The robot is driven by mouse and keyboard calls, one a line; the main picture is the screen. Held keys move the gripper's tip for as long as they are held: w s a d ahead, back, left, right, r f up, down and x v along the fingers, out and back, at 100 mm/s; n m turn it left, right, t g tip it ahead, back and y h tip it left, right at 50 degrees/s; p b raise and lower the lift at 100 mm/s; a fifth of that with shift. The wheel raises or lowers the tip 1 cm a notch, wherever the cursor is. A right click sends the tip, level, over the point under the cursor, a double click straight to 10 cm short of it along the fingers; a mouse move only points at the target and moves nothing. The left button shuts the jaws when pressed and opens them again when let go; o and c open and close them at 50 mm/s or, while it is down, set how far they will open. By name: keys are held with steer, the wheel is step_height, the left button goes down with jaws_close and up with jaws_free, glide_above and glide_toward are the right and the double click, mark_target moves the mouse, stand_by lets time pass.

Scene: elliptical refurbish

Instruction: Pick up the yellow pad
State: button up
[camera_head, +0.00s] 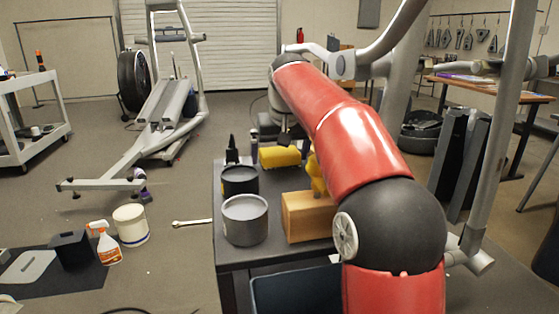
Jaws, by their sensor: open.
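A yellow pad (280,157) lies on the dark table (232,254), toward its far side. It looks like a soft rectangular block. My red arm reaches over the table from the right front. My gripper (283,141) is at the arm's far end, just above the pad as seen here. It is open and partly hidden by the arm. I cannot tell how far above the pad it is.
Metal machine tubes (497,120) rise at right.

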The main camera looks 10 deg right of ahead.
mark_target(280, 152)
steer(key=shift+c, duration=0.4)
steer(key=c, duration=0.8)
steer(key=shift+r, duration=0.1)
step_height(280, 152, up, 10)
steer(key=p, duration=0.4)
steer(key=shift+p, duration=0.3)
steer(key=o, duration=0.4)
steer(key=shift+c, duration=1.4)
